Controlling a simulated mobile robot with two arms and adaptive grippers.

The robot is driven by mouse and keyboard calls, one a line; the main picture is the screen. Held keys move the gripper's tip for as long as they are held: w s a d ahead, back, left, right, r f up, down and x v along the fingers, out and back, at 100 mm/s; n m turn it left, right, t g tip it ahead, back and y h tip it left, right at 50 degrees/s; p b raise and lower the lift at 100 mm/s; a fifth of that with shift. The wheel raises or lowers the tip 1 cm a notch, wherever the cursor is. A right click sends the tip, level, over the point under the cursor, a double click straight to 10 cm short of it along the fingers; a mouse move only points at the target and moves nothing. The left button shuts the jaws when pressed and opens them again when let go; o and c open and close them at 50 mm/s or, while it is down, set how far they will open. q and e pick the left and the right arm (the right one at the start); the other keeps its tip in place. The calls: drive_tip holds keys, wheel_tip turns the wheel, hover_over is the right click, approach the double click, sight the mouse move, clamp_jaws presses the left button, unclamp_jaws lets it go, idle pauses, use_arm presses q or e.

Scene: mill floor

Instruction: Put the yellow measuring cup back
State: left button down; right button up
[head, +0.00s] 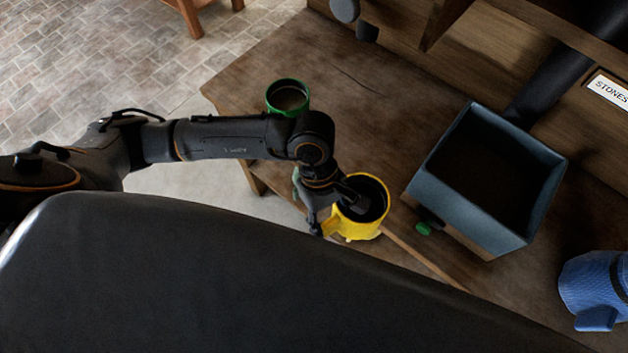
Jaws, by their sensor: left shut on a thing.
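The yellow measuring cup (362,228) is in the middle of the head view, at the front edge of the wooden table, upright or nearly so. Its inside looks dark. My left gripper (326,226) is shut on the cup at its left side, near the handle. The arm and wrist hide part of the cup's left side. I cannot tell whether the cup touches the table. My right gripper does not show.
A blue-grey open bin (468,222) with a green knob stands right of the yellow cup. A blue object (594,285) is at the far right. Bare tabletop (375,120) lies behind the cup.

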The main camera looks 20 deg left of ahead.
sight(370, 190)
use_arm(q)
drive_tip(key=s+d+n+t+h, duration=0.1)
drive_tip(key=s+d+n+t, duration=0.25)
drive_tip(key=d+n, duration=0.4)
drive_tip(key=shift+g, duration=0.35)
drive_tip(key=shift+w+a+f+b, duration=0.15)
drive_tip(key=shift+w+a, duration=0.15)
drive_tip(key=shift+w, duration=0.95)
drive_tip(key=shift+w+a+f+b, duration=0.15)
drive_tip(key=shift+w+a, duration=0.1)
drive_tip(key=shift+w, duration=1)
drive_tip(key=shift+w+a+f, duration=0.15)
drive_tip(key=shift+w+a, duration=0.15)
drive_tip(key=shift+w, duration=0.95)
drive_tip(key=w, duration=0.2)
drive_tip(key=w+b, duration=0.1)
drive_tip(key=w, duration=0.4)
drive_tip(key=shift+w+a+f, duration=0.15)
drive_tip(key=shift+a+f, duration=0.15)
drive_tip(key=shift+f, duration=0.05)
drive_tip(key=shift+w+f+b, duration=0.1)
drive_tip(key=shift+f+b, duration=0.75)
drive_tip(key=shift+b, duration=0.25)
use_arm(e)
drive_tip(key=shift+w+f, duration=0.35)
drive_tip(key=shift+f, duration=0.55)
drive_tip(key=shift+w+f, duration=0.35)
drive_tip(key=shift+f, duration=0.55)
